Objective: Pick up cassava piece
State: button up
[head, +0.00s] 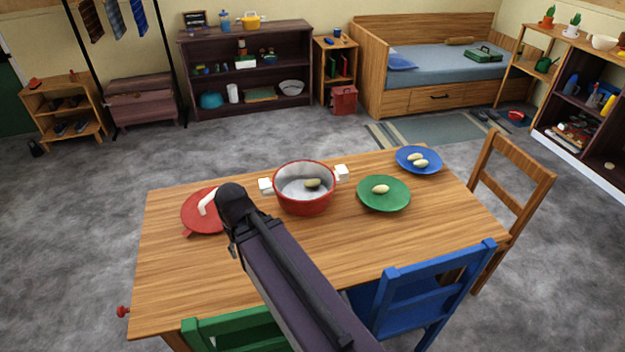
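Pale oval pieces that look like cassava are on the table. One piece (380,189) lies on a green plate (398,201). Two pieces (418,160) lie close together on a blue plate (434,156) at the far right of the table. A browner oval piece (312,183) is inside a red pot (304,207) with white side handles. My dark arm crosses from the lower right to a black joint at the left of the pot. My gripper cannot be made out in this view.
The wooden table (172,273) also bears a red lid (198,222) with a white handle, partly behind my arm. A green chair (235,328), a blue chair (432,284) and a wooden chair (513,174) stand around it. The table's right front is clear.

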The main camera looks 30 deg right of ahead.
aim_at(314, 182)
jog(key=k, duration=1)
